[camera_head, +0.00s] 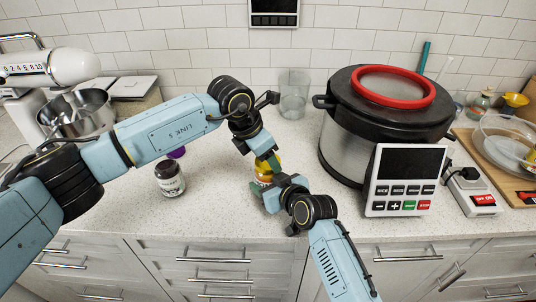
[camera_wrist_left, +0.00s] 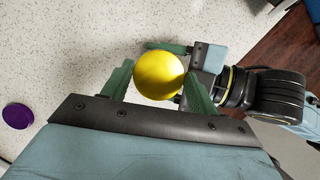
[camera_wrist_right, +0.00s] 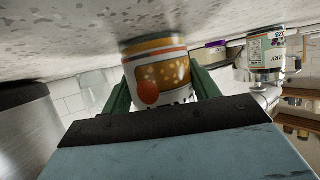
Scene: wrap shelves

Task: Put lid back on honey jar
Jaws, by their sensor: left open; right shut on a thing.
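The honey jar (camera_head: 263,179) stands on the counter, partly hidden by my grippers in the head view. In the right wrist view the jar (camera_wrist_right: 158,72), with an orange and white label, sits between the fingers of my right gripper (camera_wrist_right: 161,85), which is shut on it. The round yellow lid (camera_wrist_left: 158,75) shows from above in the left wrist view, over the jar. My left gripper (camera_head: 267,160) is open above the jar, its green fingers on either side of the lid. I cannot tell whether the lid is seated.
A dark jar (camera_head: 170,179) stands to the left, with a purple lid (camera_head: 177,152) behind it. A large cooker (camera_head: 345,150) with a control panel (camera_head: 404,180) stands close on the right. A glass (camera_head: 293,95) is behind. The counter's front edge is near.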

